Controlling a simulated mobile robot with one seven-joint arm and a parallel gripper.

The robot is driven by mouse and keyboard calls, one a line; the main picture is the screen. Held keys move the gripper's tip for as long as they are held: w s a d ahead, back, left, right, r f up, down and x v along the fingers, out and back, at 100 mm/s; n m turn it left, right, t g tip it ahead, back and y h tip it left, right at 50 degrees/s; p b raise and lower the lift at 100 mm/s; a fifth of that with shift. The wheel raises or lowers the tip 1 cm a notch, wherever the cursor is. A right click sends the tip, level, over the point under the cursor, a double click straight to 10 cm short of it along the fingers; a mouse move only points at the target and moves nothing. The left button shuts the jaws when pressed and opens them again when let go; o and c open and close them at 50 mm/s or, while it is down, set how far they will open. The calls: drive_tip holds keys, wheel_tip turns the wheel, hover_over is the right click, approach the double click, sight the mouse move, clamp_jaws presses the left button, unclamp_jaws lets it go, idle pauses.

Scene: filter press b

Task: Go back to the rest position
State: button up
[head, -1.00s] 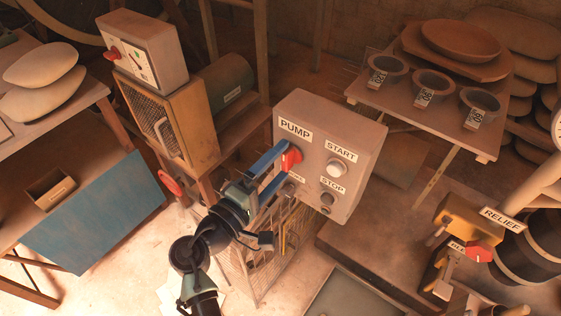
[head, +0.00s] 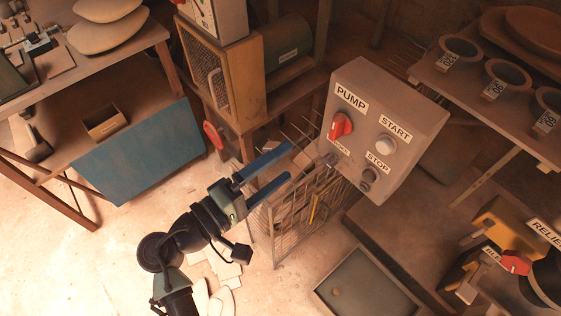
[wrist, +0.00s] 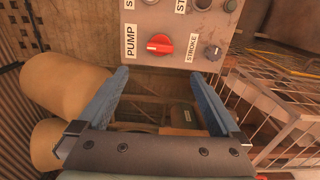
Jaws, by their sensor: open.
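My gripper (head: 284,170) is open and empty, with its two blue fingers pointing up and to the right in the head view. It stands apart from the grey pump control box (head: 412,112), to the lower left of its red knob (head: 341,126). In the wrist view the open fingers (wrist: 160,95) frame empty space below the box. The red pump knob (wrist: 160,44) shows there beyond the fingertips, with a dark stroke knob (wrist: 212,52) to its right.
A wire cage (head: 290,225) stands below and behind my gripper. A table with bowls (head: 460,50) is at the upper right, and a yellow valve with a red handle (head: 515,263) at the lower right. A blue panel (head: 140,155) is at the left.

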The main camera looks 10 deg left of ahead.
drive_tip(key=w+d+r+m+t+y, duration=0.1)
drive_tip(key=w+d+r+m+y, duration=0.15)
drive_tip(key=r, duration=0.55)
drive_tip(key=w+d+r+m+t+y, duration=0.1)
drive_tip(key=w+r+m+t+y, duration=0.2)
drive_tip(key=r, duration=0.6)
drive_tip(key=w+d+r+m+y, duration=0.1)
drive_tip(key=w+r+m, duration=0.25)
drive_tip(key=r, duration=0.45)
drive_tip(key=s+d+r+t+y+p, duration=0.1)
drive_tip(key=s+r+t+p, duration=0.2)
drive_tip(key=r, duration=0.9)
drive_tip(key=s+d+r+m+t+y+p, duration=0.1)
drive_tip(key=s+r+t+p, duration=0.2)
drive_tip(key=r, duration=0.9)
drive_tip(key=s+d+r+m+t+y+p, duration=0.1)
drive_tip(key=s+r+p, duration=0.5)
drive_tip(key=r, duration=0.6)
drive_tip(key=shift+s+d+t+y, duration=0.15)
drive_tip(key=shift+s+t+y, duration=0.45)
drive_tip(key=shift+t, duration=0.3)
